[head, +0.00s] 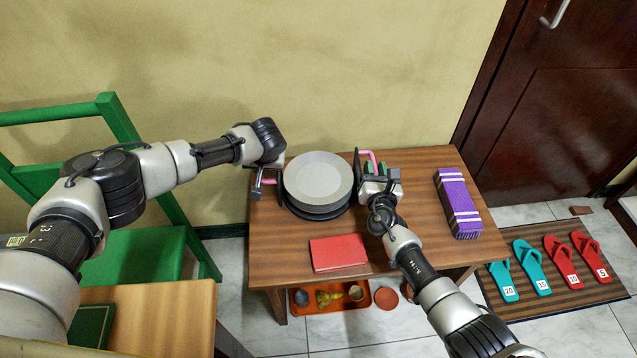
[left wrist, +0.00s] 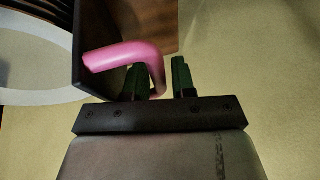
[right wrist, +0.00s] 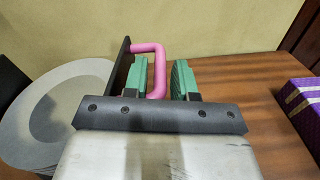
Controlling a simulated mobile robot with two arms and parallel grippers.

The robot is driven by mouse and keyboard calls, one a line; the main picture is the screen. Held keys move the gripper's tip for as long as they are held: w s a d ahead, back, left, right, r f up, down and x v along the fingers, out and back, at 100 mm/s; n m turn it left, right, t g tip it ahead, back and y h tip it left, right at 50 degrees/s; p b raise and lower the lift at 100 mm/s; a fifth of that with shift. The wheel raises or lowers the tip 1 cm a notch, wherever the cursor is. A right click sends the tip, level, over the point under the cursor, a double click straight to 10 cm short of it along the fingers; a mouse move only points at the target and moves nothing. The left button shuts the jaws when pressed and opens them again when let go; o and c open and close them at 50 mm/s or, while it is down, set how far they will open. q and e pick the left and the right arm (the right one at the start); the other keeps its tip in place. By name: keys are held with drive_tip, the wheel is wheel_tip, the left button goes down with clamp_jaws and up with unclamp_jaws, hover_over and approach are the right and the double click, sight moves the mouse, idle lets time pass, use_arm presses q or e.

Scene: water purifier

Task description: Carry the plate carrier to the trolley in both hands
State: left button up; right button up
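The plate carrier stands on the wooden table, holding a stack of grey plates (head: 318,178) between black end panels with pink handles. Its right panel (head: 357,173) and right pink handle (head: 372,158) show in the head view. My left gripper (head: 266,178) is at the left handle; in the left wrist view that pink handle (left wrist: 125,56) reaches between the open green fingers, near one finger. My right gripper (head: 377,170) is at the right handle; in the right wrist view the pink handle bar (right wrist: 158,72) lies between the open fingers, with a gap to the right finger. No trolley is recognisable.
On the table (head: 410,185) lie a red book (head: 338,252) and a purple striped box (head: 457,203). An orange tray (head: 330,299) is below. A green chair (head: 135,255) stands left. Flip-flops on a mat (head: 562,287) lie right, before a dark door (head: 560,110).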

use_arm(q)
clamp_jaws()
use_arm(e)
clamp_jaws()
idle(1.0)
use_arm(q)
drive_tip(key=shift+r, duration=0.15)
use_arm(e)
drive_tip(key=shift+r, duration=0.1)
